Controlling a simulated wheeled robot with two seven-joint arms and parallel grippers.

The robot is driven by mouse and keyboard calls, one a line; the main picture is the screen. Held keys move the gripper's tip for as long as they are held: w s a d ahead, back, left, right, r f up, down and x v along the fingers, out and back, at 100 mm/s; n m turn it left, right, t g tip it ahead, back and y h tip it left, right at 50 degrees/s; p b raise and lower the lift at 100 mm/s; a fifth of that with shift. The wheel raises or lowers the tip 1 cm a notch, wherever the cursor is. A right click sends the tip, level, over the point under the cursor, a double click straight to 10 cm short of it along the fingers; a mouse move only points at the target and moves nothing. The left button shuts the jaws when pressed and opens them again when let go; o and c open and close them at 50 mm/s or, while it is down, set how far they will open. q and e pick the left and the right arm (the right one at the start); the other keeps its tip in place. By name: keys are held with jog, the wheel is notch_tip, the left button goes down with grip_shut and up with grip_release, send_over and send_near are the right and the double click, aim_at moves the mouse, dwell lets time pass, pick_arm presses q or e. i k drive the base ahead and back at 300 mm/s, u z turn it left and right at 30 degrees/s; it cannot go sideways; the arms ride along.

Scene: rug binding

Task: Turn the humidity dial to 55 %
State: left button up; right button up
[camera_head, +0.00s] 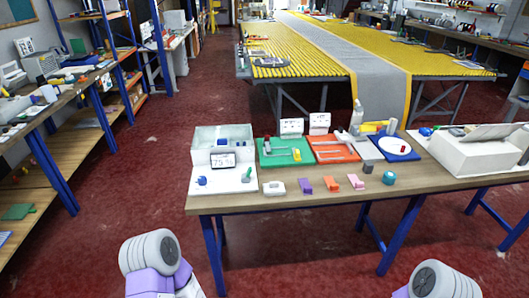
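A white control box (226,184) stands at the left end of the near wooden table. A small display (223,160) at its back edge appears to read 75 %. A blue knob (202,181) sits on the left of the box's top, and a small control (246,176) is on its right; which one is the humidity dial cannot be told from labels. A pale, see-through bin (222,136) stands behind the display. Only links of my two arms show at the bottom edge, well short of the table. Neither gripper is in view.
The table (330,197) also carries a green tray (285,151), an orange tray (333,149), small coloured blocks in front, a blue mat with a white disc (394,144) and a white box (478,152). Shelving (75,90) stands left. Red floor is open before the table.

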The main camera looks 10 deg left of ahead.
aim_at(202, 180)
jog(key=u, duration=0.15)
jog(key=k, duration=1.3)
jog(key=u, duration=0.25)
jog(key=i, duration=0.75)
jog(key=u, duration=0.6)
jog(key=i, duration=0.9)
jog(key=z, duration=0.4)
